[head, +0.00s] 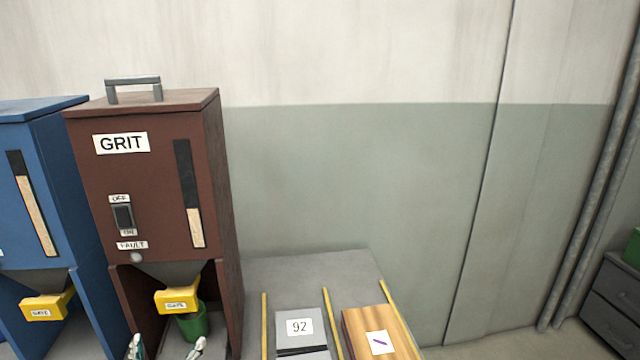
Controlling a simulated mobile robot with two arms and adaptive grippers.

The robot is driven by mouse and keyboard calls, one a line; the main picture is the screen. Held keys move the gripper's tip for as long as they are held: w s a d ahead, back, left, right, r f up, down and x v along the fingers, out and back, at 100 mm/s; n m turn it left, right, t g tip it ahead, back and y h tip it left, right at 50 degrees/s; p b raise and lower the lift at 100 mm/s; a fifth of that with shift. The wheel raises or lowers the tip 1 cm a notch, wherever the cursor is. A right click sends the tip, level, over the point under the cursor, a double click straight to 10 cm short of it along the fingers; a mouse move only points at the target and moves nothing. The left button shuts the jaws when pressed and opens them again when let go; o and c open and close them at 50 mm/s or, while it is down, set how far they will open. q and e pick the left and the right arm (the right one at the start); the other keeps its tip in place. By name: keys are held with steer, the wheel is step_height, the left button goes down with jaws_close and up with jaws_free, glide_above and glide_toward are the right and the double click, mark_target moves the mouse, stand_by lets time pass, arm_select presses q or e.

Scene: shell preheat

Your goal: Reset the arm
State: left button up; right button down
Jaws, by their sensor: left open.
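My left gripper (167,348) shows only by its two fingertips at the bottom edge of the head view, in front of the brown GRIT hopper (160,200). The fingertips are spread apart, with nothing visible between them. The rest of the left arm is out of view below. My right gripper does not show.
The GRIT hopper has a switch (122,216), a yellow gate (177,300) and a green container (193,325) beneath. A blue hopper (35,180) stands left. A grey table (310,270) holds a box marked 92 (300,345) and a wooden block (400,335). Drawers (612,305) stand far right.

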arm_select(q)
steer(key=s+d+f+m+g+h, duration=0.1)
steer(key=s+d+f+g, duration=0.35)
steer(key=s, duration=0.45)
steer(key=s+d+f+m+g+h, duration=0.15)
steer(key=s+d+f+g, duration=0.3)
steer(key=s, duration=0.45)
steer(key=s+d+f+m+g+h, duration=0.1)
steer(key=s+d+f+m+g, duration=0.25)
steer(key=s, duration=0.55)
step_height(320, 180, down, 26)
steer(key=s+d+n+g, duration=0.1)
steer(key=s+n+g, duration=0.1)
steer(key=s+a+f, duration=0.2)
steer(key=s+f, duration=1.3)
steer(key=s, duration=0.1)
steer(key=shift+a+f+m+g, duration=0.25)
steer(key=shift+a+m+g, duration=0.05)
steer(key=shift+g, duration=0.05)
